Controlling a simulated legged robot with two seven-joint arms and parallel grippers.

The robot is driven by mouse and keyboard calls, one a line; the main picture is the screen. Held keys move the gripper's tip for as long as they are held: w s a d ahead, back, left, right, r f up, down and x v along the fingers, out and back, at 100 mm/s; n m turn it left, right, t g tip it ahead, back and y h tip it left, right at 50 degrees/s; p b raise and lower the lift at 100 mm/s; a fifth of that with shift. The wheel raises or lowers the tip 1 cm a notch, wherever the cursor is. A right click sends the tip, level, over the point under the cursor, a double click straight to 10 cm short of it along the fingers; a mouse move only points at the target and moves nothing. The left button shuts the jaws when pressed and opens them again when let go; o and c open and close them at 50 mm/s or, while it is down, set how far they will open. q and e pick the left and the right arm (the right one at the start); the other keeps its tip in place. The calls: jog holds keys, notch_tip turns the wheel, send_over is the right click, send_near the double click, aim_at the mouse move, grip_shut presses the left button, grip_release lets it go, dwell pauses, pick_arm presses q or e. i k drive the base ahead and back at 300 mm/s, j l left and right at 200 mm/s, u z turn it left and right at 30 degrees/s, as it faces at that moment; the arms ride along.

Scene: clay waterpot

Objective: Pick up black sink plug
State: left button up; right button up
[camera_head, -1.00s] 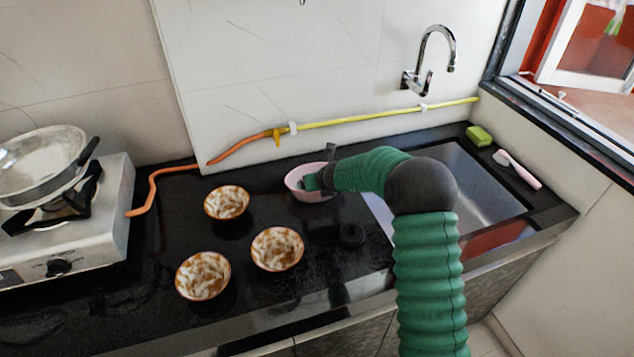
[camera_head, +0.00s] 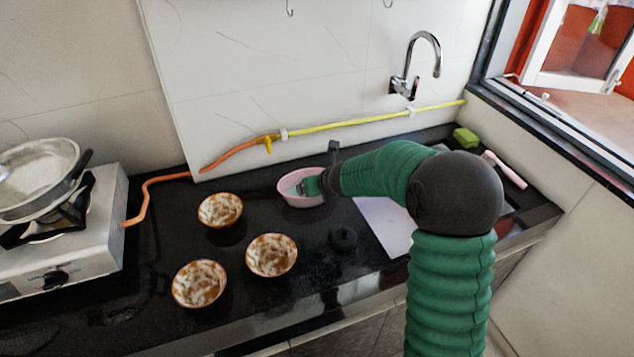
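The black sink plug (camera_head: 343,239) is a small round dark disc with a raised knob. It lies on the black countertop (camera_head: 310,262), left of the sink. My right arm comes in from the lower right and bends over the sink. My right gripper (camera_head: 322,172) is at the pink bowl (camera_head: 299,199), behind the plug and apart from it. One dark finger stands up behind the bowl. A green piece at the gripper's front overlaps the bowl's inside; whether the fingers hold anything is unclear. My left gripper is not in view.
Several patterned bowls, including a front one (camera_head: 200,284), stand left of the plug. A stove (camera_head: 78,240) with a pan (camera_head: 38,178) is far left.

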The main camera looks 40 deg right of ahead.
aim_at(343, 239)
jog(key=z, duration=1.35)
